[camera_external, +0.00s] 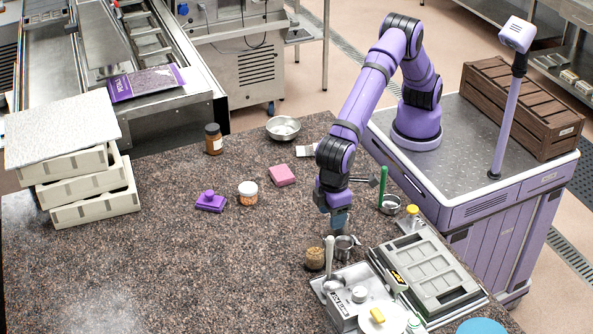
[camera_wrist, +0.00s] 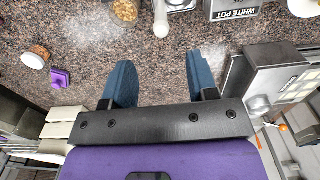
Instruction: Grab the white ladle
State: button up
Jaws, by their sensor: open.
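The white ladle (camera_external: 329,254) shows in the external view, its pale handle pointing away from the tray and its lower end over the tray's left side. In the wrist view only the rounded end of its handle (camera_wrist: 160,22) shows at the top edge; the rest is out of frame. My gripper (camera_external: 340,219) is above the granite counter, beyond the handle end in the external view. In the wrist view its two blue fingers (camera_wrist: 162,82) are spread apart with only counter between them. The handle lies ahead of the fingertips, apart from them.
A jar of brown grains (camera_external: 315,259) and a metal cup (camera_external: 344,247) stand close beside the ladle handle. A box labelled WHITE POT (camera_wrist: 236,12) is right of it in the wrist view. A grey mould tray (camera_external: 420,270) lies to the right. The counter's left middle is mostly clear.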

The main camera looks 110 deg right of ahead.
aim_at(330, 237)
notch_tip(330, 237, down, 10)
jog(key=shift+f, duration=0.2)
grip_shut()
dwell(0.5)
